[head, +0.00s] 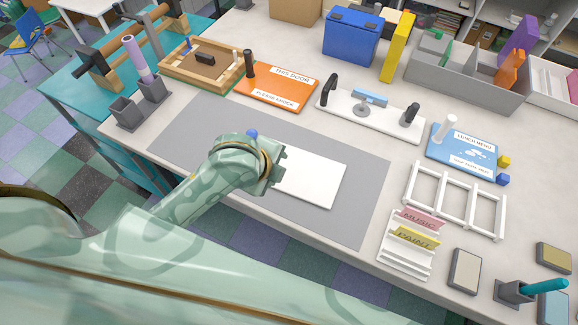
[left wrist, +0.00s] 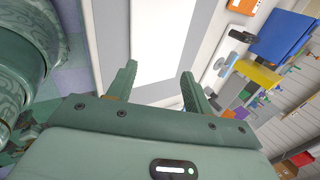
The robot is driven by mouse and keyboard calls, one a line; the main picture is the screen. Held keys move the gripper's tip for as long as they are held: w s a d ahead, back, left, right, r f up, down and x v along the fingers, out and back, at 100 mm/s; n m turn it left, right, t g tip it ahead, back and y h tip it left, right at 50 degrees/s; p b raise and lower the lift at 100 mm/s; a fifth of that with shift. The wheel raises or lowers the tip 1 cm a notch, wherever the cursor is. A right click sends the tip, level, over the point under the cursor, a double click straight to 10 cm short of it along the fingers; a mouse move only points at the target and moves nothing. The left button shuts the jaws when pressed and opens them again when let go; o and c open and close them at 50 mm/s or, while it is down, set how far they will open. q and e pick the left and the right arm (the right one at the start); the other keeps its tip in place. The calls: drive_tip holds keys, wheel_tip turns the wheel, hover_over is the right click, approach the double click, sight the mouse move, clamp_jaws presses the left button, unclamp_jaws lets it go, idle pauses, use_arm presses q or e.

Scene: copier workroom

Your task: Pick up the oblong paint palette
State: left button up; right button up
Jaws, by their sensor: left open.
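My left gripper (head: 276,168) is over the grey mat at the left end of a plain white rectangular board (head: 318,182). In the left wrist view the gripper (left wrist: 158,70) is open, with nothing seen between its fingers, and the white board (left wrist: 160,35) lies beyond the fingertips. I cannot make out a clear oblong paint palette. My arm hides part of the mat and the board's left end. A small blue round thing (head: 252,133) shows just behind the gripper. My right gripper is not in view.
A white rack (head: 405,262) with MUSIC and PAINT labels stands at the right front.

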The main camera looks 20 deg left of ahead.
use_arm(q)
drive_tip(key=w+d+m+g, duration=0.1)
drive_tip(key=w+m+g, duration=0.15)
drive_tip(key=m, duration=0.35)
wheel_tip(320, 180, up, 6)
drive_tip(key=r+m+g+y, duration=0.1)
drive_tip(key=m+g, duration=0.3)
drive_tip(key=m, duration=0.7)
hover_over(251, 132)
wheel_tip(251, 132, down, 10)
drive_tip(key=b, duration=0.3)
drive_tip(key=shift+f, duration=0.25)
wheel_tip(251, 132, down, 6)
drive_tip(key=shift+s+d+b, duration=0.1)
drive_tip(key=shift+d+b, duration=0.05)
drive_tip(key=shift+b, duration=0.95)
drive_tip(key=shift+r, duration=0.1)
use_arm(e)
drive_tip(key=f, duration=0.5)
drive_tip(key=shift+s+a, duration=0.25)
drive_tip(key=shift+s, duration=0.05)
use_arm(q)
clamp_jaws()
drive_tip(key=shift+r, duration=0.1)
